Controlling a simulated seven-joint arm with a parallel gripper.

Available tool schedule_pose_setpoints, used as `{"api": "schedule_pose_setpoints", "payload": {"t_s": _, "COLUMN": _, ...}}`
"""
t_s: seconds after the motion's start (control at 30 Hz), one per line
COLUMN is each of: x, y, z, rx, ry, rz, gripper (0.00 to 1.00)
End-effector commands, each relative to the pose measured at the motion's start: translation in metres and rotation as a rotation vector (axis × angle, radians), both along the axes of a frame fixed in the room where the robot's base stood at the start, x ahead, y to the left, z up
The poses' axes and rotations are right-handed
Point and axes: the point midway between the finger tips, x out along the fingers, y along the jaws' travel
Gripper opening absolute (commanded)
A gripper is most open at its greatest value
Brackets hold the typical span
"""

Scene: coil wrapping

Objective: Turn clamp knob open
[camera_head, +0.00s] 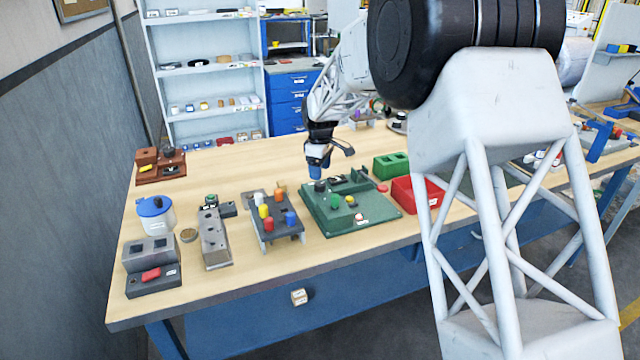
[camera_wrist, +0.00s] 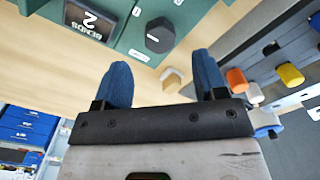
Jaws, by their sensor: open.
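A green fixture board (camera_head: 375,213) lies on the wooden table, with a dark knob (camera_head: 320,186) at its back left corner. In the wrist view the knob (camera_wrist: 160,35) is a black, faceted cap on the green board (camera_wrist: 128,38); I cannot tell how far it is turned. My gripper (camera_head: 318,174) hangs just above the knob, fingers pointing down. In the wrist view my gripper (camera_wrist: 163,72) has its two blue fingers apart with nothing held between them. The knob shows just beyond the fingertips, apart from them.
A grey rack (camera_head: 283,234) with coloured pegs stands close left of the green board.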

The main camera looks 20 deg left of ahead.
Motion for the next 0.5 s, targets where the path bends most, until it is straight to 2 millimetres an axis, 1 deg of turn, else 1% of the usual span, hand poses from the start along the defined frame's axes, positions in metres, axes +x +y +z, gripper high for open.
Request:
{"api": "schedule_pose_setpoints", "payload": {"t_s": 0.03, "x": 0.0, "y": 0.0, "z": -0.007, "rx": -0.001, "ry": 0.002, "rz": 0.0, "gripper": 0.65}}
{"api": "schedule_pose_setpoints", "payload": {"t_s": 0.3, "x": 0.0, "y": 0.0, "z": -0.039, "rx": -0.001, "ry": 0.002, "rz": 0.0, "gripper": 0.65}}
{"api": "schedule_pose_setpoints", "payload": {"t_s": 0.5, "x": 0.0, "y": 0.0, "z": -0.053, "rx": -0.001, "ry": 0.001, "rz": 0.0, "gripper": 0.65}}
